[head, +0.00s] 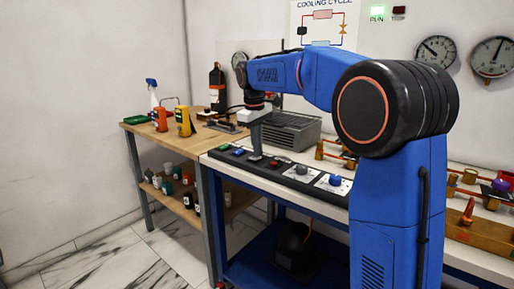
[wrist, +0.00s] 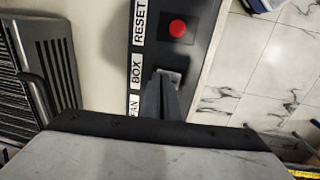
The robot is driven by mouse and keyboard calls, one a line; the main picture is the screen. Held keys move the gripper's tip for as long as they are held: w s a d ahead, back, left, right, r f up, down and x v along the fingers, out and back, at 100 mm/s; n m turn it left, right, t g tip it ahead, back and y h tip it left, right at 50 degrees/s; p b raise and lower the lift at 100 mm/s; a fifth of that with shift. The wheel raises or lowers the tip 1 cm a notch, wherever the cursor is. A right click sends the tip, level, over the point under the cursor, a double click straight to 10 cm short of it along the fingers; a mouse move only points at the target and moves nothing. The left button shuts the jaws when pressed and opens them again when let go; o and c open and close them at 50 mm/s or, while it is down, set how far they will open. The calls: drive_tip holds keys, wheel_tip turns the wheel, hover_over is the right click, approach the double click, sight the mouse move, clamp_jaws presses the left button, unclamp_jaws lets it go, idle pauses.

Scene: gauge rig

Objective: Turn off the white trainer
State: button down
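The white trainer (head: 222,156) is a white-topped bench on a blue frame, with a dark control strip (head: 321,192) along its front edge. The strip bears buttons and knobs. My gripper (head: 256,156) points down onto the strip, left of a red button (head: 274,163). In the wrist view my gripper (wrist: 166,82) looks shut, its fingers together and empty, at a small switch plate beside the label BOX (wrist: 137,68). The red button (wrist: 177,28) is by the label RESET. The fingers partly hide the switch; contact is unclear.
A grey finned unit (head: 291,131) stands behind the strip. Gauges (head: 436,51) hang on the wall panel. A wooden side table (head: 150,129) at left holds bottles and tools. Copper and brass fittings (head: 466,178) lie on the bench at right. Marble floor is open at left.

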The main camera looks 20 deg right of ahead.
drive_tip(key=shift+s+a+f, duration=0.1)
drive_tip(key=shift+s+f, duration=0.05)
drive_tip(key=shift+f, duration=0.35)
drive_tip(key=shift+a, duration=0.1)
drive_tip(key=shift+s+a, duration=0.35)
drive_tip(key=shift+a, duration=0.1)
drive_tip(key=shift+r, duration=0.1)
drive_tip(key=shift+a+r, duration=0.1)
drive_tip(key=shift+r, duration=0.4)
wheel_tip(320, 180, up, 17)
drive_tip(key=s+a, duration=0.1)
